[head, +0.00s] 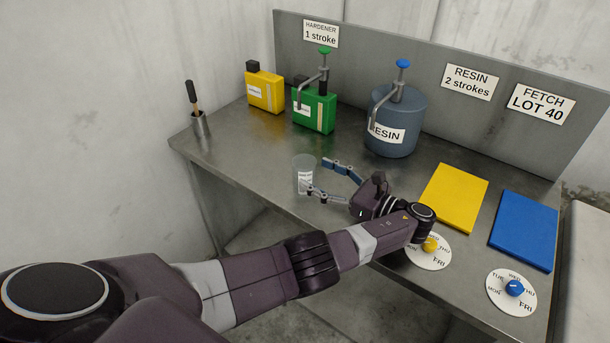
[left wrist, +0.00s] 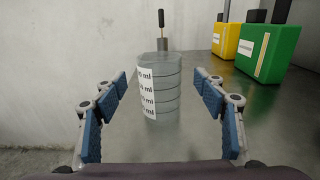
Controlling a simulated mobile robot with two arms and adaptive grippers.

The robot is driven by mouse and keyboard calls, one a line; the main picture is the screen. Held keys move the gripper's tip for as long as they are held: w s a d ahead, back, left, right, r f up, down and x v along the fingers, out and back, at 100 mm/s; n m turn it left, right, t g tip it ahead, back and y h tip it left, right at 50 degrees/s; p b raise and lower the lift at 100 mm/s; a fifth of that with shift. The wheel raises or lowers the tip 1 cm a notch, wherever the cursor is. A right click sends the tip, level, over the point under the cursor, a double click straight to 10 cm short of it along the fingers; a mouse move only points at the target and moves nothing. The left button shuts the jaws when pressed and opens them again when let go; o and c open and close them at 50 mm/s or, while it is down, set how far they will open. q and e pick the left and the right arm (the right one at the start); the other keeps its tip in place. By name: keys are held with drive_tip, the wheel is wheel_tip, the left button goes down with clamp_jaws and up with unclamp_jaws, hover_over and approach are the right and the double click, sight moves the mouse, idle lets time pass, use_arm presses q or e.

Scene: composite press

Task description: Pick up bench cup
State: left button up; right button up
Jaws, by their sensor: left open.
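The bench cup (head: 304,172) is a clear cup with a white marked label, standing upright on the metal bench near its front edge. In the left wrist view the cup (left wrist: 159,84) stands straight ahead, with ml marks on its label. My left gripper (head: 318,176) is open, with its blue-padded fingers pointing at the cup. In the left wrist view the two fingers (left wrist: 160,98) are spread to either side of the cup, with a visible gap on each side. The cup looks at or just beyond the fingertips; the exact depth is hard to tell. My right gripper is not in view.
The metal bench (head: 240,142) holds a yellow container (head: 265,90), a green hardener pump container (head: 314,112) and a blue-grey resin drum (head: 404,110). A holder (head: 200,124) with a brush-like tool stands at left. Yellow (head: 455,198) and blue (head: 524,230) mats and weekday dials lie right.

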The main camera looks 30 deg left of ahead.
use_arm(q)
drive_tip(key=a+p, duration=0.1)
drive_tip(key=a, duration=0.3)
drive_tip(key=shift+w+a+p, duration=0.15)
drive_tip(key=shift+a+p, duration=0.1)
drive_tip(key=shift+p, duration=0.1)
drive_tip(key=shift+a, duration=0.15)
drive_tip(key=shift+f, duration=0.1)
drive_tip(key=c, duration=1.2)
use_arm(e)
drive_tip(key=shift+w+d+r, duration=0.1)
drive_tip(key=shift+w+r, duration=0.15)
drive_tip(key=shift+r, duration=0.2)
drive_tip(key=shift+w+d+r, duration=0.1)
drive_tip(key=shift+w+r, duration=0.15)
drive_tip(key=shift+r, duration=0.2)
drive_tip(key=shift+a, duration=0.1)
